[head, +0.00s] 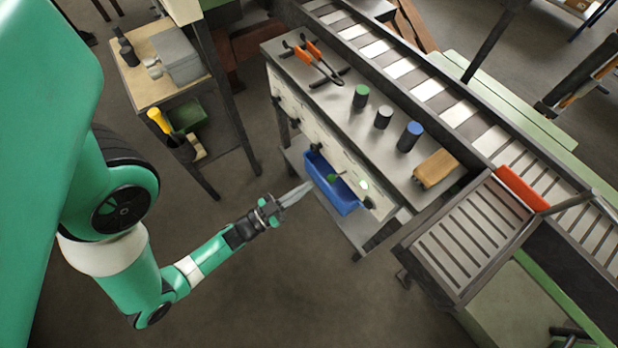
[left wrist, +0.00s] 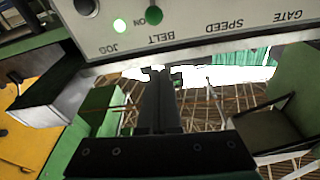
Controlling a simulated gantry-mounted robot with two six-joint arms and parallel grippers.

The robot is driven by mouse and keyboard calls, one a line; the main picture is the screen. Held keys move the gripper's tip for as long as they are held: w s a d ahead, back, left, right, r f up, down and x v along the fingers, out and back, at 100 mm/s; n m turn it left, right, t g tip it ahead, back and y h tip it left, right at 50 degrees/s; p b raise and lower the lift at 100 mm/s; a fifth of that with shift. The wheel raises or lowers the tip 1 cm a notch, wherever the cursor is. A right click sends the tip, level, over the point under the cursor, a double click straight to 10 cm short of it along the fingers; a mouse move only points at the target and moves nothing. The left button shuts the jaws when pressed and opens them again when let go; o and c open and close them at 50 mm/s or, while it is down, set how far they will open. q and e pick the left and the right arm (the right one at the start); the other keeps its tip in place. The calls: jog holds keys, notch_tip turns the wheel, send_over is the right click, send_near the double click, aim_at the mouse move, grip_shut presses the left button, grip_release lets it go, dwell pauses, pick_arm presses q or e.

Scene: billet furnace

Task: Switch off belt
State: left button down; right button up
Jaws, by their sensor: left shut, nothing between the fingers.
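The control panel (head: 320,145) is the pale front face of the bench. In the left wrist view, the panel (left wrist: 210,30) bears the words JOG, BELT, SPEED and GATE. A dark green knob (left wrist: 154,15) sits by the word ON, above BELT in that picture. My left gripper (head: 308,186) is shut and empty, in front of the panel near a blue bin. Its fingers also show in the left wrist view (left wrist: 158,75), apart from the knob. My right gripper is out of view.
The blue bin (head: 345,200) hangs at the panel's front, close to my left fingertips. Orange-handled tongs (head: 314,52), several small cylinders and a tan block (head: 436,168) are on the bench top. A slatted belt (head: 440,95) runs behind. Open floor lies in front.

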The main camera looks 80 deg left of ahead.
pick_arm(q)
jog(key=r, duration=0.1)
send_over(337, 176)
jog(key=d+r+v, duration=0.1)
jog(key=v, duration=0.2)
jog(key=f, duration=0.1)
jog(key=f+b, duration=0.2)
jog(key=f, duration=0.1)
jog(key=shift+s+a, duration=0.3)
jog(key=shift+s, duration=0.1)
jog(key=shift+b, duration=0.35)
